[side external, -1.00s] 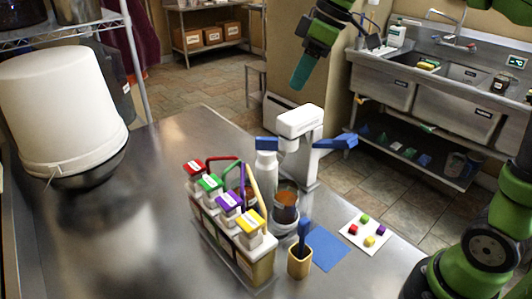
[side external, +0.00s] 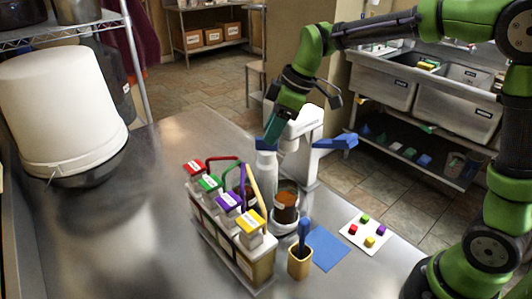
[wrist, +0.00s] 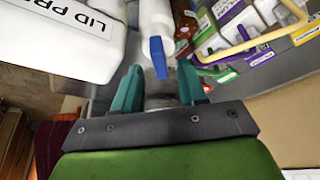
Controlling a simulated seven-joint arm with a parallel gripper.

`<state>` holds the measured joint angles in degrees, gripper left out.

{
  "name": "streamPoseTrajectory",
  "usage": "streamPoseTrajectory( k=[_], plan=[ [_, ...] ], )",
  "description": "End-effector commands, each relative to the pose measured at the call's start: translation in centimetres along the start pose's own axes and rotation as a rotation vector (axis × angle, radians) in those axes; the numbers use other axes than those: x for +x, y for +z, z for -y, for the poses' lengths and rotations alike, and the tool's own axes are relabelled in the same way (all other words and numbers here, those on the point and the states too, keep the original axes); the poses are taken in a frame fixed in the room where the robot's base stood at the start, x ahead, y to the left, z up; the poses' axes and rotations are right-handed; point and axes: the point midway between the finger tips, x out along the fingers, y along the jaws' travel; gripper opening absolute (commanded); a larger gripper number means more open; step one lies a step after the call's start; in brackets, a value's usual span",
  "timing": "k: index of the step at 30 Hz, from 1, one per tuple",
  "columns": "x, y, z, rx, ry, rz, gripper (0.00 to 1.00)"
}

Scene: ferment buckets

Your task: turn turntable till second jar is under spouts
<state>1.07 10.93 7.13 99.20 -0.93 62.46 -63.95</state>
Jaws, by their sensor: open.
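A jar with brown contents (side external: 286,207) stands in front of the white press (side external: 304,130), just right of the rack of dispensers (side external: 232,240). Another dark jar (side external: 250,197) shows partly behind the coloured tubes. The turntable is mostly hidden; a pale rim (side external: 283,228) shows under the front jar. Red, green, purple and yellow tubes (side external: 256,187) rise from the rack's caps. My gripper (side external: 272,138) is open, teal fingers pointing down, above the white bottle (side external: 266,172). In the wrist view, a blue lever (wrist: 158,58) lies ahead of the open fingers (wrist: 158,85); contact cannot be told.
A yellow holder with a blue tool (side external: 300,262), a blue mat (side external: 326,248) and a card of coloured cubes (side external: 369,232) lie at front right. The left part of the steel table (side external: 130,230) is clear.

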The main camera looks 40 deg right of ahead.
Motion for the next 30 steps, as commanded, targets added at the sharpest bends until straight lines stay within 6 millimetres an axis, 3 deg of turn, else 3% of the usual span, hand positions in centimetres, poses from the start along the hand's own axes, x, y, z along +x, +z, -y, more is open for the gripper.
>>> streamPoseTrajectory(
  k=[6,16,24,30],
  plan=[
    [2.2,0.0,0.0,0.001,-0.001,0.001,0.41],
    [2.5,0.0,0.0,0.000,0.001,0.000,0.41],
    [2.5,0.0,0.0,0.000,0.001,0.000,0.02],
    [2.5,0.0,0.0,0.000,0.001,0.000,0.00]
  ],
)
